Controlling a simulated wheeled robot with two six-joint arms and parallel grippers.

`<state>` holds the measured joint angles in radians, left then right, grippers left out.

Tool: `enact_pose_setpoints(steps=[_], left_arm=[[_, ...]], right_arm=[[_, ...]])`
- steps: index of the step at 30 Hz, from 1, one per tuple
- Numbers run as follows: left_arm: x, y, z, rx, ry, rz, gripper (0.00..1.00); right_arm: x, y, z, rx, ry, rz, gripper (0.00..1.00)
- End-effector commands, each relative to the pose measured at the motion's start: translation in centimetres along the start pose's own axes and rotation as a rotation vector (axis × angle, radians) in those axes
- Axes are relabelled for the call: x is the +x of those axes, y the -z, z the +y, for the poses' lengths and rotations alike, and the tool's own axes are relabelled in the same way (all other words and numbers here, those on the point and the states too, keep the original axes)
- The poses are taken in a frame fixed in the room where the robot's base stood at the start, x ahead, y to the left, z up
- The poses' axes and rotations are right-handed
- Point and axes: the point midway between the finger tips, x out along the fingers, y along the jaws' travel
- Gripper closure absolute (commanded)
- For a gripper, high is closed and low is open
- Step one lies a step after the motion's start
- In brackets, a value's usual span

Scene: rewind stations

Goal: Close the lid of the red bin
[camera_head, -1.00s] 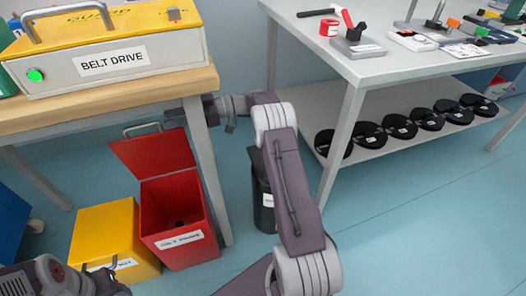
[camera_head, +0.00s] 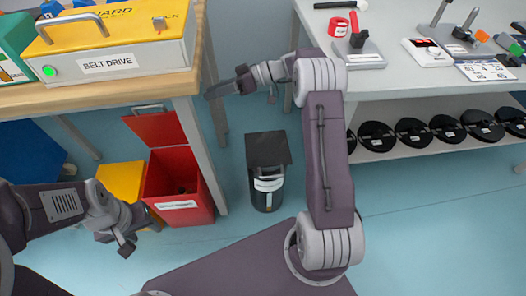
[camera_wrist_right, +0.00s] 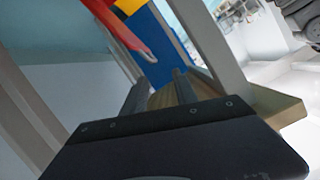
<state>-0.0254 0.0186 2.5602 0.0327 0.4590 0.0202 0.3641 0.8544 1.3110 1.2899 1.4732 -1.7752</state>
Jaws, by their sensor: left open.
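The red bin (camera_head: 190,213) stands on the floor beside the leg of the left table, with a white label on its front. Its lid (camera_head: 158,128) is open, raised at the back with a handle at its top edge. The inside is visible and dark. My left gripper (camera_head: 138,233) is open, in front of and left of the red bin, apart from it. My right gripper (camera_head: 212,93) is at the left table's right end, above and right of the lid; in the right wrist view its fingers (camera_wrist_right: 160,92) are apart and empty. Red, likely the bin, shows beyond them (camera_wrist_right: 120,28).
A yellow bin (camera_head: 120,180) stands left of the red bin, partly behind my left arm. A black bin (camera_head: 267,165) stands to the right. The left table (camera_head: 130,93) carries the belt drive box (camera_head: 115,40); its leg (camera_head: 203,160) is close to the red bin.

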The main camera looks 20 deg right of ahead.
Motion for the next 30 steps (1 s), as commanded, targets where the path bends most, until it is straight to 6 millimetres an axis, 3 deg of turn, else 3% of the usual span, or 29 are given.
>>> enact_pose_setpoints(steps=[4,11,21,30], left_arm=[[0.0,0.0,0.0,-0.001,0.0,0.0,0.51],[0.0,0.0,0.0,0.0,0.0,0.0,0.51],[0.0,0.0,0.0,0.0,0.0,0.0,0.51],[0.0,0.0,0.0,0.0,0.0,0.0,0.51]], right_arm=[[1.1,-3.1,-1.5,0.175,-0.05,-0.159,0.66],[1.3,-8.2,-4.0,0.403,-0.177,-0.386,0.66],[-1.3,-15.0,-8.0,0.624,-0.455,-0.645,0.66],[-3.7,-18.2,-10.0,0.685,-0.65,-0.735,0.66]])
